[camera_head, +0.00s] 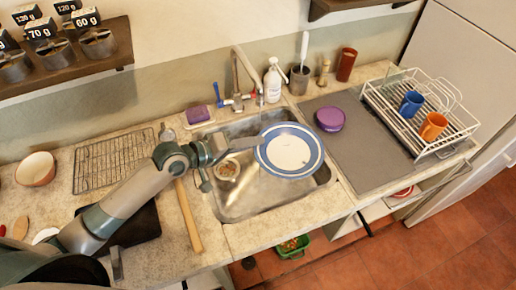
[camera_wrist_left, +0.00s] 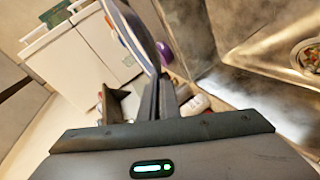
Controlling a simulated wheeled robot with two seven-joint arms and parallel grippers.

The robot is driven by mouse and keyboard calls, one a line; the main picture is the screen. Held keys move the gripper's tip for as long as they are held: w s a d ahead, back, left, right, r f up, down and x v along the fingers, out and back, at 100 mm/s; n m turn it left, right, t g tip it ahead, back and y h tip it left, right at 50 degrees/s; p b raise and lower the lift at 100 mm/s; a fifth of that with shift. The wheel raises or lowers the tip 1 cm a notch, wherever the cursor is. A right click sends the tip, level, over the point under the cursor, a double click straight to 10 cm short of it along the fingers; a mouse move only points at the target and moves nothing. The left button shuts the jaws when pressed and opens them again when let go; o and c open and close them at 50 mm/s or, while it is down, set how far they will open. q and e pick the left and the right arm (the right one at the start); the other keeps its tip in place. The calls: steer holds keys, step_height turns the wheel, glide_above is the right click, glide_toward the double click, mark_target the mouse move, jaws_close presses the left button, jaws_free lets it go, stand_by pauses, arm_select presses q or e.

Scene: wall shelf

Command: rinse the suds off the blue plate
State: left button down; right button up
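The blue plate (camera_head: 290,150), white with a broad blue rim, is held tilted over the sink (camera_head: 245,205). Its face shows a few small marks at the middle; I cannot tell suds from glare. My left gripper (camera_head: 256,143) is shut on the plate's left edge. In the left wrist view the plate (camera_wrist_left: 134,32) shows nearly edge-on, between the fingers (camera_wrist_left: 165,92). The tap (camera_head: 238,72) stands behind the sink, its spout end near the plate's top edge; I cannot tell whether water runs. My right gripper is not in view.
Soap bottle (camera_head: 274,82) and sponge (camera_head: 198,114) stand behind the sink. A purple lidded tub (camera_head: 330,118) rests on the grey mat (camera_head: 365,150), beside the dish rack (camera_head: 455,135) with mugs.

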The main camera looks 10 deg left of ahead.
arm_select(q)
steer(key=w+a+f+b, duration=0.2)
steer(key=w+a+b, duration=0.3)
steer(key=a+b, duration=0.3)
steer(key=shift+w+a+b, duration=0.35)
steer(key=shift+a+b, duration=0.05)
stand_by(0.4)
steer(key=shift+w+d+r, duration=0.1)
steer(key=shift+w, duration=0.05)
stand_by(0.5)
steer(key=shift+w+d+p, duration=0.25)
steer(key=shift+w+p, duration=0.1)
stand_by(0.6)
steer(key=s+d+p, duration=0.4)
steer(key=d+p, duration=0.2)
steer(key=p, duration=0.1)
steer(key=shift+s+d+p, duration=0.2)
steer(key=shift+d+p, duration=0.1)
steer(key=shift+d, duration=0.05)
stand_by(0.4)
